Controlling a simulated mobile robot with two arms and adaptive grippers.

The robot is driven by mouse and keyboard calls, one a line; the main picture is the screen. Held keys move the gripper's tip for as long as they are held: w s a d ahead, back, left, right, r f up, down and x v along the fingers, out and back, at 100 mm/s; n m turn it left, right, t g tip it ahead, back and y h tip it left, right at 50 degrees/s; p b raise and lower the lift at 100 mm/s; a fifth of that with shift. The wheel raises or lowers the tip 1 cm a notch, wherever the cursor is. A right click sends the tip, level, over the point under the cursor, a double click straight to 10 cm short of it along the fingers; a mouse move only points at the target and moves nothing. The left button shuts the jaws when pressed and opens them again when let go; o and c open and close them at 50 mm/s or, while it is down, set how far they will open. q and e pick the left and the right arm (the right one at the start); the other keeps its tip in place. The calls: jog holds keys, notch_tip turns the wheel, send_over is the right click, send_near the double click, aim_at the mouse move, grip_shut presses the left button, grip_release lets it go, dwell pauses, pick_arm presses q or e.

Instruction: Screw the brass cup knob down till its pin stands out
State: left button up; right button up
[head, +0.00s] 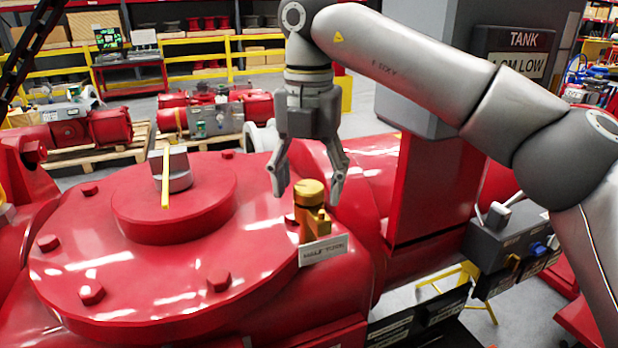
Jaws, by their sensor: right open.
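The brass cup knob (309,192) stands upright at the right edge of the round red actuator cover (150,275). A brass body with a side piece shows below it, and a small grey label plate (323,250) sits in front of its base. I cannot make out a pin standing out of the knob. My right gripper (305,192) points down with its fingers spread. One finger is left of the knob and one is right of it, both apart from it in the picture. My left gripper is not in view.
A grey block with a yellow pointer (166,180) stands on the raised middle of the cover. Several red bolt heads ring the cover. A red upright (432,190) stands to the right, with a grey box with levers (505,240) beyond it.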

aim_at(309, 185)
notch_tip(309, 185, up, 12)
dwell(1.0)
dwell(0.3)
